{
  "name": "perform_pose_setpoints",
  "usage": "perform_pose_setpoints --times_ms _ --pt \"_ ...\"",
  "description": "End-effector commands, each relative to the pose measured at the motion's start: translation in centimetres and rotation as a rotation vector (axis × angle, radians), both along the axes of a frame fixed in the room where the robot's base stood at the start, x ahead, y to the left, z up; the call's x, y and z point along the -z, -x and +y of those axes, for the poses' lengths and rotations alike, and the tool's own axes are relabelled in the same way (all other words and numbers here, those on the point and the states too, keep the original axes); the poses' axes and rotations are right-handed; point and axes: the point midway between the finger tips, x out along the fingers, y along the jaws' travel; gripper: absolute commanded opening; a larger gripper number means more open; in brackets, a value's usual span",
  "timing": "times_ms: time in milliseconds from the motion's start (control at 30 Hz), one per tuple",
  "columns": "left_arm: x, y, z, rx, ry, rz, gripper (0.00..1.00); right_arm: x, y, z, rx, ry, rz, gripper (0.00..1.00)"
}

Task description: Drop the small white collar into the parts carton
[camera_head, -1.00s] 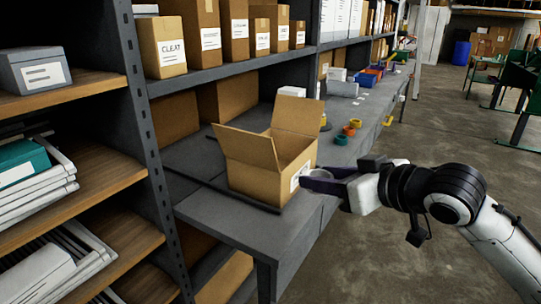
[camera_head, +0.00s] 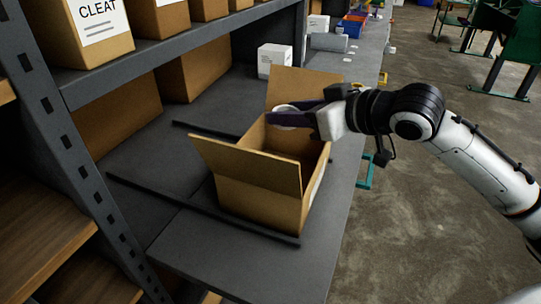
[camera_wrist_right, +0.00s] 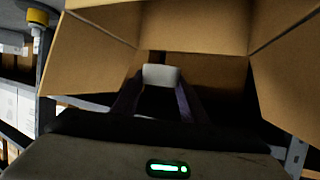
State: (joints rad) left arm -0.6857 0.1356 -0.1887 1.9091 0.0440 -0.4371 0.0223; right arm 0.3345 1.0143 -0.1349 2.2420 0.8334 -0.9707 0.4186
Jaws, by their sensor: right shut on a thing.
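The parts carton (camera_head: 258,202) is an open brown cardboard box on the grey bench, its flaps spread. My right gripper (camera_head: 290,117) reaches in from the right and is over the carton's open top. It is shut on the small white collar (camera_head: 284,109), which shows as a pale ring partly hidden by the dark fingers. In the right wrist view the white collar (camera_wrist_right: 161,75) sits between the two fingertips, with the carton's brown inner walls (camera_wrist_right: 205,75) beyond it. My left gripper is not in view.
Dark rails (camera_head: 200,207) lie on the bench (camera_head: 240,268) beside the carton. A white box (camera_head: 275,60) stands behind it. A shelf with brown cartons (camera_head: 98,28) hangs above at the left. The bench front right of the carton is clear.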

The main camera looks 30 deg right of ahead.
Motion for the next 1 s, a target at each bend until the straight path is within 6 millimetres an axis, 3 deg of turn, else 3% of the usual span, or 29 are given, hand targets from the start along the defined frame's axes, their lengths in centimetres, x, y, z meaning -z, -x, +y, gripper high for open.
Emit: perform_pose_setpoints --times_ms 133,400,567,833,867,967,1000 --pt "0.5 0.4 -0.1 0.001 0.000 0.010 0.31 1.6 0.0 0.0 0.001 -0.001 0.003 0.18" --pt "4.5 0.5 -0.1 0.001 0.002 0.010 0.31 4.8 0.0 0.0 0.001 0.001 -0.002 0.18" --pt "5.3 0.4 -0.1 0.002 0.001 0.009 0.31 5.4 0.0 0.0 0.000 0.000 -0.002 0.18" --pt "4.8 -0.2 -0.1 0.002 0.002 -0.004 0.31 5.3 0.0 0.0 0.000 0.001 -0.001 0.18" --pt "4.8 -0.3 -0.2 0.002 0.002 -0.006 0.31 5.3 0.0 0.0 0.000 0.001 -0.001 0.45" --pt "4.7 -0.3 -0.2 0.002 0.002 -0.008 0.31 5.3 0.0 0.0 0.000 0.001 -0.001 0.62" --pt "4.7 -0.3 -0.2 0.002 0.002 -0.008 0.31 5.3 0.0 0.0 0.000 0.001 -0.001 0.62"
